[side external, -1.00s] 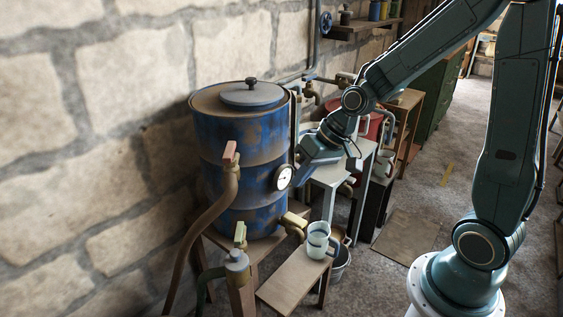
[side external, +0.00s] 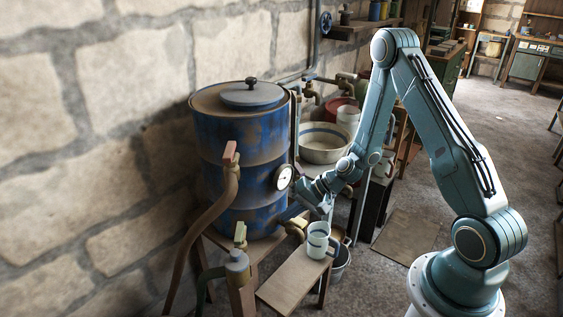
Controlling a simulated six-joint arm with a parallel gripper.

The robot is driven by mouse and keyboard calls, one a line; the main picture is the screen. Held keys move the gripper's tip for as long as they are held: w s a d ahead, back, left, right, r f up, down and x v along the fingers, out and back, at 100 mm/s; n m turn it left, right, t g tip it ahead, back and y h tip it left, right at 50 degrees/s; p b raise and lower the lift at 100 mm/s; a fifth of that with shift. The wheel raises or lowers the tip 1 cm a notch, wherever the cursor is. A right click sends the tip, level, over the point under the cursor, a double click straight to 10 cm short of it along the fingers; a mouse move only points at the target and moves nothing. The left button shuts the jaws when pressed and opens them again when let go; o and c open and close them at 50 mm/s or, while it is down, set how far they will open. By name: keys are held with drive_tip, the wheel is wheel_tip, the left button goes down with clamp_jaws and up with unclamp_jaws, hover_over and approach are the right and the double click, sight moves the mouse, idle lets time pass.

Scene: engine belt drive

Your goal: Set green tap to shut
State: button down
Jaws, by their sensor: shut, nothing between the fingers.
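A tap with a pale green handle (side external: 240,233) stands on a grey-green pipe fitting at the front left, below the blue barrel. Its handle points upward. My gripper (side external: 292,212) is shut and empty, low at the right front of the barrel, beside the brass tap (side external: 296,230) there. It covers most of that tap's handle, and I cannot tell whether it touches it. My gripper is apart from the pale green handle, to its right.
The blue barrel (side external: 238,145) has a gauge (side external: 284,177) close to my gripper. A red-handled tap (side external: 231,153) is at its left front. A basin (side external: 324,143) sits behind my arm.

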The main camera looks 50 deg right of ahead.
sight(239, 233)
drive_tip(key=shift+d+f+m, duration=0.15)
drive_tip(key=shift+f+m, duration=0.1)
drive_tip(key=shift+f, duration=0.25)
drive_tip(key=shift+d+f+m, duration=0.15)
drive_tip(key=shift+f+m, duration=0.1)
drive_tip(key=shift+f, duration=0.25)
drive_tip(key=w+a+r+x, duration=0.1)
drive_tip(key=r+x, duration=0.1)
drive_tip(key=x, duration=1.1)
drive_tip(key=shift+w, duration=0.4)
